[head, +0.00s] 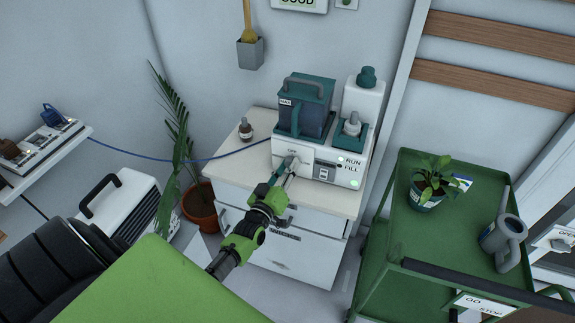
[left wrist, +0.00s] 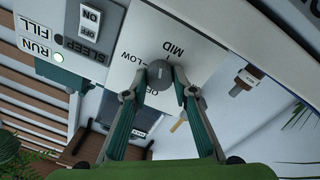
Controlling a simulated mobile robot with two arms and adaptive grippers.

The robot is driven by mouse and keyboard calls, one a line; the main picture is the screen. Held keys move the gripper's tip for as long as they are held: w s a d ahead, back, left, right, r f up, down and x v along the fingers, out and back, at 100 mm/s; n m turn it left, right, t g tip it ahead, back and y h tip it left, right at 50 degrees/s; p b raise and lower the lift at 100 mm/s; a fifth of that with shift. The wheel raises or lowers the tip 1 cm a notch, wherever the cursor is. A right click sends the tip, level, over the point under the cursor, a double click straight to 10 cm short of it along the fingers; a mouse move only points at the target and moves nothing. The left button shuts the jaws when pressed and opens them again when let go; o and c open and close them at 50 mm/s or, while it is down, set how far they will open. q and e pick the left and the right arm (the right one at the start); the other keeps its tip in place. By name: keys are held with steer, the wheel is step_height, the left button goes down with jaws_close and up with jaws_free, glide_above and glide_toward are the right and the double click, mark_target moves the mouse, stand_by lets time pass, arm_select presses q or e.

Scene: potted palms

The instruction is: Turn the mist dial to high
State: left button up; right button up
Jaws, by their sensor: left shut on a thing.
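The mist machine (head: 318,158) is a white box on a cabinet, with a dark water tank (head: 305,108) on top. Its mist dial (left wrist: 160,72) is a small grey round knob on the white front panel. MID and LOW labels show beside the dial; another label is partly hidden by the fingers. I cannot tell which mark the dial points to. My left gripper (head: 287,172) reaches the front panel from below. In the left wrist view its two fingers (left wrist: 160,88) are shut on the dial from both sides. My right gripper is not in view.
A small brown bottle (head: 245,130) stands on the cabinet top (head: 230,167). A green cart (head: 395,235) with a plant (head: 430,180) and watering can (head: 503,238) stands right. A potted palm (head: 199,205) stands left.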

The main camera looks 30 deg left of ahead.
arm_select(q)
steer(key=m+p, duration=0.1)
steer(key=m, duration=0.4)
steer(key=shift+d+m, duration=0.1)
steer(key=shift+m, duration=0.2)
steer(key=m+p, duration=0.1)
steer(key=m, duration=0.4)
steer(key=shift+g, duration=0.3)
steer(key=m, duration=0.2)
steer(key=shift+m, duration=0.4)
steer(key=m, duration=0.2)
steer(key=shift+m+b, duration=0.3)
steer(key=shift+b, duration=0.1)
steer(key=m+b, duration=0.1)
steer(key=m, duration=0.4)
steer(key=shift+y+b, duration=0.4)
steer(key=o, duration=1.1)
